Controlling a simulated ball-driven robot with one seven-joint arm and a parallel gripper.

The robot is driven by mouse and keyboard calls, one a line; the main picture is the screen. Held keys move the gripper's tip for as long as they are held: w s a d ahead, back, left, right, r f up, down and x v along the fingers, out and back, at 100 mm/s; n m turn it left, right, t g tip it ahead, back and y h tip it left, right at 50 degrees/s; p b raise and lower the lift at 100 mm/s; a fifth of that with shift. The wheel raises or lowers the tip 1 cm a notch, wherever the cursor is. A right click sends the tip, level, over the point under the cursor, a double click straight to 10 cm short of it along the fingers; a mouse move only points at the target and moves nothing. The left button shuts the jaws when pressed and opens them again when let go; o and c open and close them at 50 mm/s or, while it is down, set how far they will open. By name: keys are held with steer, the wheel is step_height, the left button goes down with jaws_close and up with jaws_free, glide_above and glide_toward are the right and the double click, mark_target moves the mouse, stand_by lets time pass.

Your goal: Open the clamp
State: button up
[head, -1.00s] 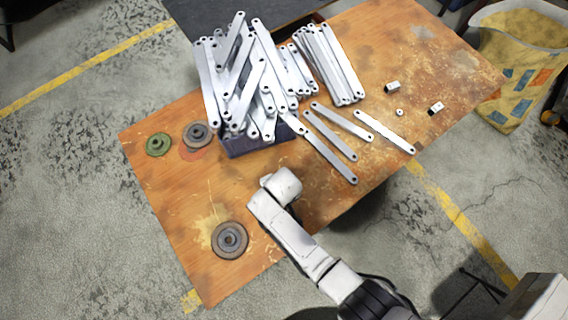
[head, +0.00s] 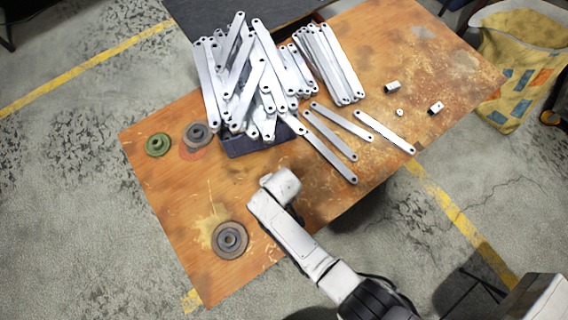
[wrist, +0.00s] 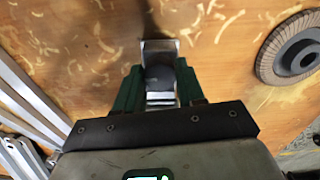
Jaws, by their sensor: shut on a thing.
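My gripper (wrist: 159,76) has green fingers in the wrist view, shut on a small silver metal piece (wrist: 159,46) with a dark middle. I cannot tell whether this piece is the clamp. It is over the wooden table top. In the head view my gripper is hidden under my white wrist, over the table's near edge. Two small silver blocks, (head: 392,87) and (head: 436,108), lie at the table's right. I cannot tell whether either is a clamp.
A dark bin (head: 258,143) heaped with flat brackets stands on the table (head: 185,205). Loose brackets (head: 330,135) lie right of it. A grey disc (head: 230,240) lies left of my arm; a green disc (head: 158,145) and another grey disc (head: 197,134) lie farther back.

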steer(key=n, duration=0.4)
steer(key=n+p, duration=0.1)
steer(key=n, duration=0.3)
steer(key=shift+n, duration=0.4)
steer(key=n, duration=0.3)
steer(key=shift+n, duration=0.4)
steer(key=n+p, duration=0.1)
steer(key=n, duration=0.3)
steer(key=shift+n, duration=0.4)
steer(key=o, duration=1)
steer(key=shift+c, duration=0.2)
steer(key=shift+m, duration=0.3)
